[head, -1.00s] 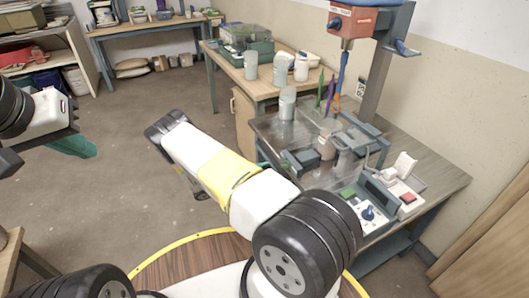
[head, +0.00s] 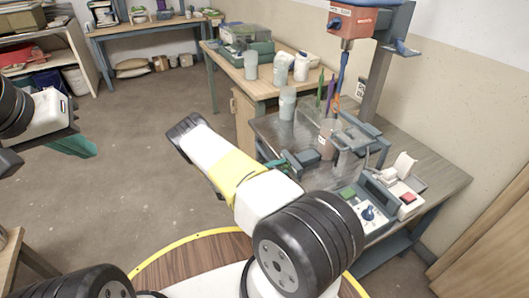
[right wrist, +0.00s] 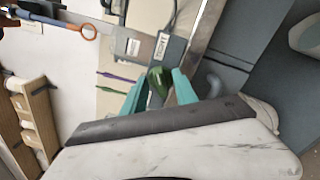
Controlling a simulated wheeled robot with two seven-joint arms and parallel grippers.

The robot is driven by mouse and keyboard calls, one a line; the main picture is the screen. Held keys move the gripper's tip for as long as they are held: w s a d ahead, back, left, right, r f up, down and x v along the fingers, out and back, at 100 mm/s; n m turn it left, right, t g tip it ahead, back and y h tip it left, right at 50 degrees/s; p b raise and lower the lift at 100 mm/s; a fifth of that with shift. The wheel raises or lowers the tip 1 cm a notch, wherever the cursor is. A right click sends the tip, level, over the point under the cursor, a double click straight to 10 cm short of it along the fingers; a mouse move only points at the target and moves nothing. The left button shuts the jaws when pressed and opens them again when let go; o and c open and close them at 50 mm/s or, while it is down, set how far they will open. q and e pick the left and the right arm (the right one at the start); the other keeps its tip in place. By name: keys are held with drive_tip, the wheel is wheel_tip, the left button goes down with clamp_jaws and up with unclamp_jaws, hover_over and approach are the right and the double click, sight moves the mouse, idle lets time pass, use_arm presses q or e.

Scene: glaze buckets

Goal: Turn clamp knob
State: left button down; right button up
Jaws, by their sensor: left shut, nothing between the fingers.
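The clamp (head: 352,138) is a grey-blue frame on the right-hand workbench, beside a brownish bucket (head: 327,138). In the right wrist view a green knob (right wrist: 157,80) shows between the teal fingers of my right gripper (right wrist: 160,88). The fingers stand apart on either side of the knob; firm contact cannot be made out. In the head view my right gripper (head: 288,161) is at the left side of the clamp area, partly behind my forearm, and the green knob is not clear there. My left gripper (head: 72,146) is shut and empty over the floor, far from the bench.
A mixer head (head: 356,20) hangs on a grey post (head: 383,75) above the bench. A control box with a blue dial (head: 368,213) and a scale-like device (head: 403,190) stand at the front right. A pale cup (head: 287,103) and colored tools stand behind.

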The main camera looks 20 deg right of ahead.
clamp_jaws()
drive_tip(key=n, duration=0.5)
drive_tip(key=shift+n, duration=0.3)
drive_tip(key=n, duration=0.5)
drive_tip(key=shift+w, duration=0.15)
drive_tip(key=n, duration=0.6)
drive_tip(key=shift+w+n, duration=0.15)
drive_tip(key=shift+n, duration=0.25)
drive_tip(key=n, duration=0.6)
drive_tip(key=shift+n, duration=0.4)
